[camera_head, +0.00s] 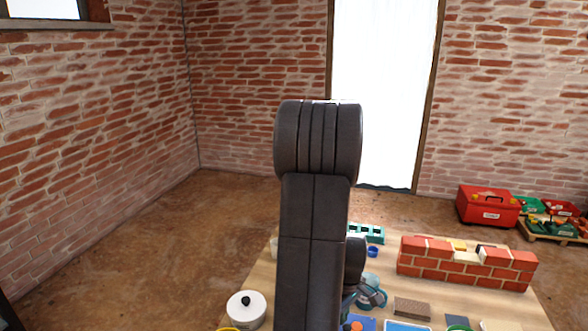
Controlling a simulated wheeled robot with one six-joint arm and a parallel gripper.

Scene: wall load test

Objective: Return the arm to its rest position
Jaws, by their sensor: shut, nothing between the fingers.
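My arm (315,220) rises in the middle of the view as a dark upright link. A thick rounded joint is at its top. I cannot make out my gripper or its fingertips in this view. The arm hides part of the wooden table (262,283) behind it.
On the table, a small brick wall (465,264) stands at the right. A white lidded pot (246,309) is at the left, and a teal item (371,291) sits right of my arm. A red toolbox (488,206) is at the far right. The floor (130,250) at the left is clear.

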